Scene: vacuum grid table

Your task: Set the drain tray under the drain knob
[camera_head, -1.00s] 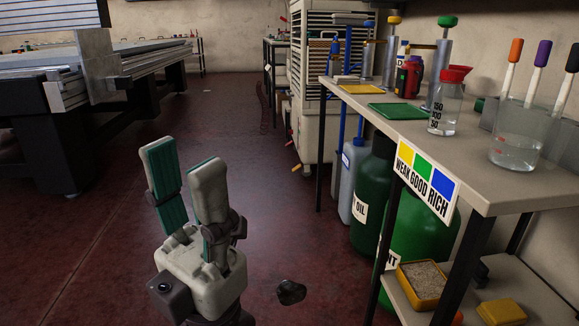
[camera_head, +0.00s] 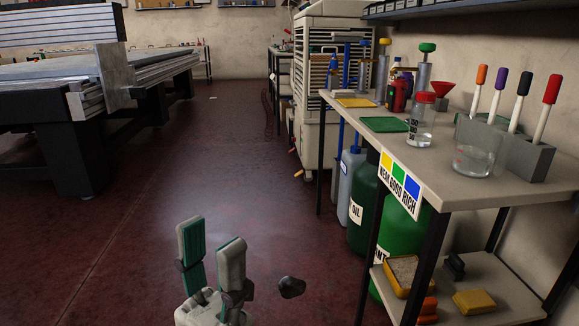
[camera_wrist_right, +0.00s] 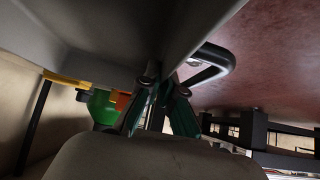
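I cannot clearly identify the drain tray or the drain knob in either view. My left gripper (camera_head: 211,233) is low in the head view, open and empty above the red floor, left of the bench. My right gripper (camera_wrist_right: 160,85) shows only in the right wrist view. Its green-padded fingers lean together at the edge of a large grey body (camera_wrist_right: 95,40); whether they hold it is unclear. A black looped handle (camera_wrist_right: 222,58) is just beyond the fingers. A small dark piece (camera_head: 291,287) beside the left gripper is unidentified.
The bench (camera_head: 455,190) carries beakers, markers and knobbed cylinders. Its lower shelf holds a yellow tray (camera_head: 392,286) and a yellow block (camera_head: 474,301). Green containers (camera_head: 398,235) stand beneath. A large machine table (camera_head: 60,75) is at the left. The floor between is clear.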

